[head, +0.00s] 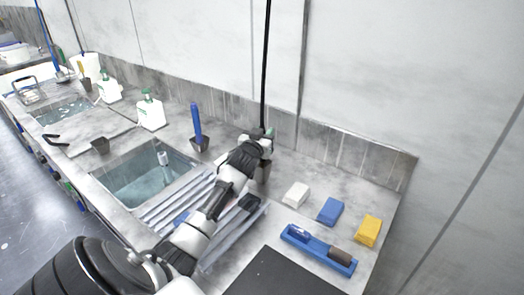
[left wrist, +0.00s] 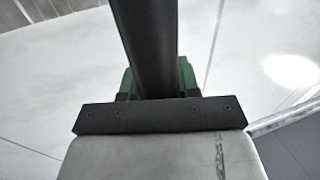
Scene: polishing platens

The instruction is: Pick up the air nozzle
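The air nozzle hangs on a straight black hose (head: 265,62) that comes down from above in front of the wall. My left gripper (head: 266,134) is at the lower end of this hose, just above a dark holder (head: 263,171) on the counter near the wall. In the left wrist view a thick black shaft (left wrist: 150,40) runs between the green fingertips, which sit close against both sides, so the gripper looks shut on it. The nozzle's tip is hidden by the gripper and holder. My right gripper is not in view.
A blue handle (head: 197,121) stands in a dark holder left of my arm. Water sink (head: 124,165) and ribbed rack lie beside it. White (head: 295,194), blue (head: 330,211) and yellow (head: 368,230) blocks and a blue tray (head: 310,247) are at right. White bottles stand farther left.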

